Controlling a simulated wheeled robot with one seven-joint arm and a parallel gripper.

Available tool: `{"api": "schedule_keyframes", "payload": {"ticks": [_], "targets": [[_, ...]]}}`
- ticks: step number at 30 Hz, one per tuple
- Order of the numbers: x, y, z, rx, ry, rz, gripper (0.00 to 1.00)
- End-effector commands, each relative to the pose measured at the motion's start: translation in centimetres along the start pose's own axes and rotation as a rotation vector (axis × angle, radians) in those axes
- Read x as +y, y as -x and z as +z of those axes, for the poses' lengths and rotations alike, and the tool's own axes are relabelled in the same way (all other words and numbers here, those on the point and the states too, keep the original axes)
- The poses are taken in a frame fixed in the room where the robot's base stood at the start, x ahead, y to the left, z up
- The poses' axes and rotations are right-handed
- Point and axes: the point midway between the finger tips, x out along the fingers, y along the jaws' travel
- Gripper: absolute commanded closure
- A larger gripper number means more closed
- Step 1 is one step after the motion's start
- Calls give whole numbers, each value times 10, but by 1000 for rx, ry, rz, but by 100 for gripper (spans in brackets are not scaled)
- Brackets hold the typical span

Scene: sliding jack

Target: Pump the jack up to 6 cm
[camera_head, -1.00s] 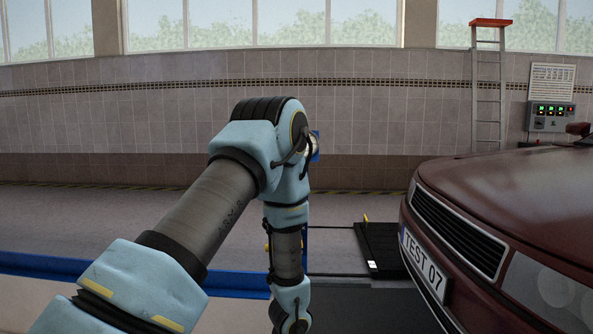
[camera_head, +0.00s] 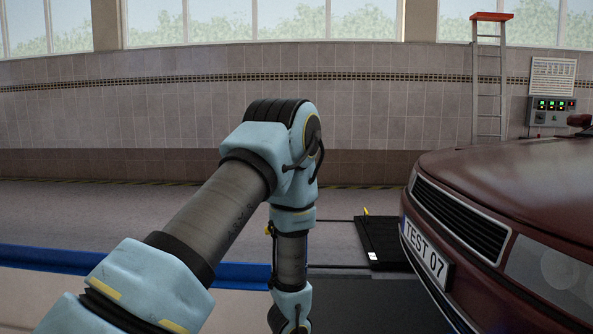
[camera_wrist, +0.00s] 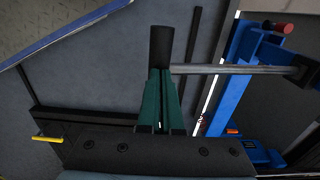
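The jack's blue frame (camera_wrist: 238,75) stands at the right of the wrist view. A grey metal bar (camera_wrist: 230,70) runs from it to a short black grip (camera_wrist: 161,46) at upper middle. My gripper (camera_wrist: 160,72) has two teal fingers lying side by side with only a thin gap. Their tips are at the black grip, where the bar meets it; how they touch is unclear. In the head view my arm hides the gripper and the jack. The jack's height cannot be read.
A dark red car (camera_head: 500,205) stands close at the right of the head view. A black ramp plate (camera_head: 385,242) lies on the floor beside it. A blue rail (camera_head: 120,264) runs along the floor at left. A ladder (camera_head: 488,85) leans at the back wall.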

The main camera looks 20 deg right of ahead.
Motion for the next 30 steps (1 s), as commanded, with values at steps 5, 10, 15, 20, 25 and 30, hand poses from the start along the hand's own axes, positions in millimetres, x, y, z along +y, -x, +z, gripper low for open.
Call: {"api": "schedule_keyframes", "payload": {"ticks": [5,10,15,20,25,30], "targets": [[-7,31,0,1,1,0,100],[-13,53,0,1,1,0,100],[-16,61,0,0,1,1,100],[-19,66,-1,1,0,0,100],[-29,89,0,1,1,-1,100],[-40,109,0,1,2,0,100]]}}
